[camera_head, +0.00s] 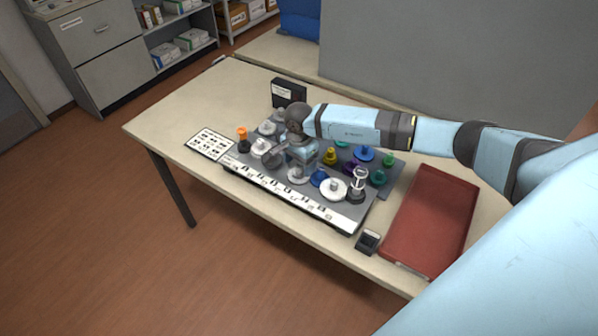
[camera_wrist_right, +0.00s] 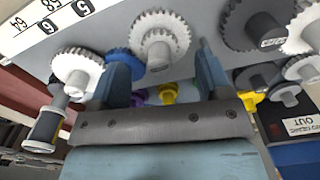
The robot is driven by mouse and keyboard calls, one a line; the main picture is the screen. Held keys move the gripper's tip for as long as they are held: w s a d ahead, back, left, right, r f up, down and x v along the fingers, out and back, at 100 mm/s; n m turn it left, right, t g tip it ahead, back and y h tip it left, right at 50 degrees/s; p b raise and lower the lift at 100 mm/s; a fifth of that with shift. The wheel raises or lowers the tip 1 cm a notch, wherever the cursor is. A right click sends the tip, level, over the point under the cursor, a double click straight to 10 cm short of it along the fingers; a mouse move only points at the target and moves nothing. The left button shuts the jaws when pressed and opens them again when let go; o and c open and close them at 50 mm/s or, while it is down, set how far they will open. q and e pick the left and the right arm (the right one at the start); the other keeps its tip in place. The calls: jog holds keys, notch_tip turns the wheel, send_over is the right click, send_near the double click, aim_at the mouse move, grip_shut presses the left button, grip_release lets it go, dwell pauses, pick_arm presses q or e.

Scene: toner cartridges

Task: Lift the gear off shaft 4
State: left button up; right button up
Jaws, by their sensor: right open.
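A row of gears on upright shafts stands along the front of a grey board (camera_head: 345,215). The fourth from the left is a white gear (camera_head: 298,176) with a pale hub, which I take as the gear on shaft 4; its own number is hidden. It also shows in the right wrist view (camera_wrist_right: 152,22). My right gripper (camera_head: 300,165) is low over the board just behind and above this gear. Its fingers (camera_wrist_right: 165,52) are open, one on each side of the hub in the wrist view; I cannot tell whether they touch it. My left gripper is not in view.
A blue gear (camera_head: 318,179) and a grey gear (camera_wrist_right: 250,25) flank the white one closely. More coloured gears, such as a yellow one (camera_head: 329,157), stand behind. A red tray (camera_head: 440,215) lies empty at right. A black box (camera_head: 288,92) stands behind the board.

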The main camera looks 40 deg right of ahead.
jog(key=shift+f, duration=1.5)
jog(key=c, duration=1)
jog(key=shift+r, duration=0.1)
